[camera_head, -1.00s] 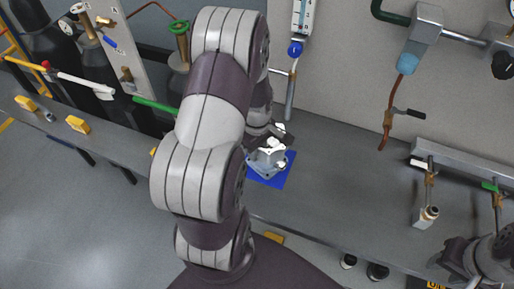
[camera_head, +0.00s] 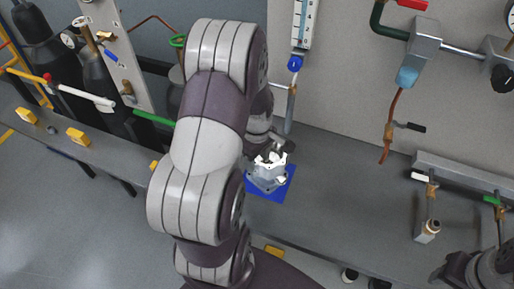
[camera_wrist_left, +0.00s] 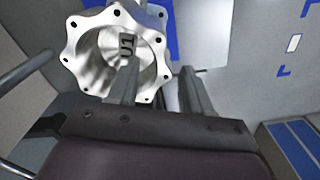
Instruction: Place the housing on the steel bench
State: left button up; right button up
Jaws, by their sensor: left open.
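The housing (camera_head: 268,174) is a pale metal part that stands on a blue patch (camera_head: 268,196) on the grey steel bench (camera_head: 345,205). In the left wrist view the housing (camera_wrist_left: 86,62) shows a scalloped flange with bolt holes, a hollow middle and a "U1" mark. My left gripper (camera_head: 272,148) is just above and behind the housing in the head view. In the left wrist view its fingers (camera_wrist_left: 160,85) are apart, with one overlapping the hollow of the housing; contact cannot be told. Part of my right arm shows at the lower right, its jaws unclear.
A gauge (camera_head: 303,25) and pipework with a blue-tipped valve (camera_head: 408,76) are on the back wall. A metal rail with a small fitting (camera_head: 428,231) is at the right. Yellow blocks (camera_head: 78,137) sit on the left ledge. The bench right of the blue patch is clear.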

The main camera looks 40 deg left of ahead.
pick_arm(q)
notch_tip(320, 180, up, 9)
jog(key=s+d+f+m, duration=0.1)
jog(key=s+d+m, duration=0.1)
jog(key=d+m, duration=0.5)
jog(key=s+d+m+t, duration=0.1)
jog(key=d+m, duration=0.6)
jog(key=m, duration=0.3)
jog(key=shift+s+f+b, duration=0.35)
jog(key=shift+s, duration=0.05)
jog(key=shift+s+d, duration=0.1)
jog(key=shift+d, duration=0.1)
jog(key=shift+a, duration=0.1)
